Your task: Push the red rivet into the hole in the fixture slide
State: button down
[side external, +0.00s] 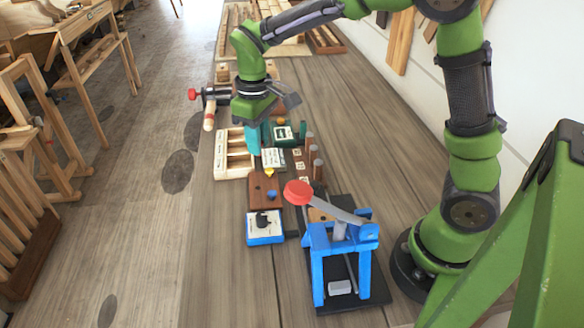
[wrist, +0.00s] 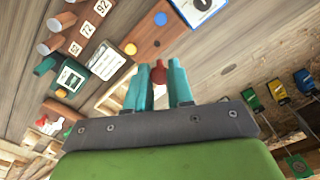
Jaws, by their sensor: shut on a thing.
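My gripper (wrist: 161,78) has teal fingers and is shut on the red rivet (wrist: 159,71), which shows between the fingertips in the wrist view. In the side view my gripper (side external: 254,150) points down beside the pale wooden tray; the rivet is hidden there. A brown wooden block (side external: 258,184) lies nearer the side camera, with a blue round piece (side external: 271,194) on it.
A blue lever press (side external: 318,240) with a red knob (side external: 298,192) stands on the near bench. A blue-edged white box (side external: 265,240) with a black knob is beside it. Wooden cylinders (side external: 314,160) stand at the right. The bench's left strip is clear.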

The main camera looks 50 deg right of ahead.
jog(key=s, duration=1)
jog(key=shift+s+d+f, duration=0.1)
jog(key=shift+s+f, duration=1)
jog(key=shift+f, duration=0.25)
jog(key=shift+s+f, duration=1.15)
jog(key=shift+f, duration=0.15)
jog(key=shift+s+d+f, duration=0.1)
jog(key=shift+s+f, duration=1)
jog(key=shift+f, duration=0.25)
jog(key=shift+f, duration=0.3)
jog(key=shift+f, duration=0.2)
jog(key=shift+f, duration=0.7)
jog(key=c, duration=0.9)
grip_release()
jog(key=shift+r, duration=0.15)
